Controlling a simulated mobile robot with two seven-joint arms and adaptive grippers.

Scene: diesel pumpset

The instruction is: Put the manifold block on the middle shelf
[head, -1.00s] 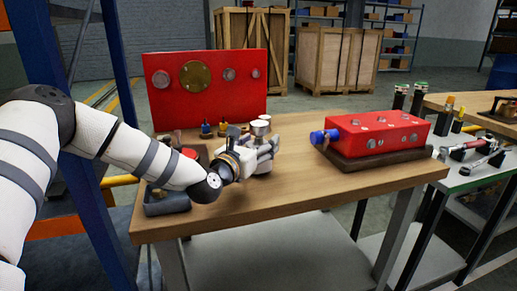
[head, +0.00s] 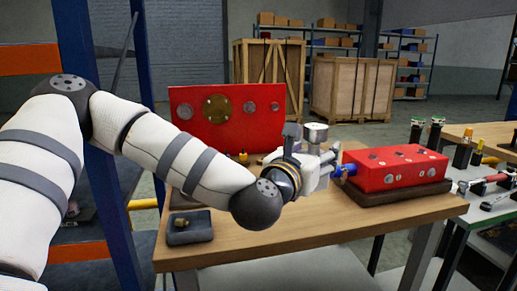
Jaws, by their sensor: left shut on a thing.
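My left gripper (head: 322,163) is shut on a silvery metal piece with a round cylinder on top (head: 316,133), which I take to be the manifold block. The fingers and wrist hide much of it, so its outline is unclear. It is held above the bench, close to the blue fitting of a red block; I cannot tell whether they touch. A rack with a blue upright (head: 88,100) and orange beams (head: 28,58) stands at the left, mostly behind my left arm. I cannot make out its middle shelf clearly. My right gripper is not in view.
The wooden bench (head: 300,232) has bare room at its front. The red block (head: 395,170) sits on a dark base at its right. A red panel (head: 262,128) stands at the back. A dark tray (head: 203,236) holds a brass fitting (head: 180,223). Crates (head: 350,90) stand behind.

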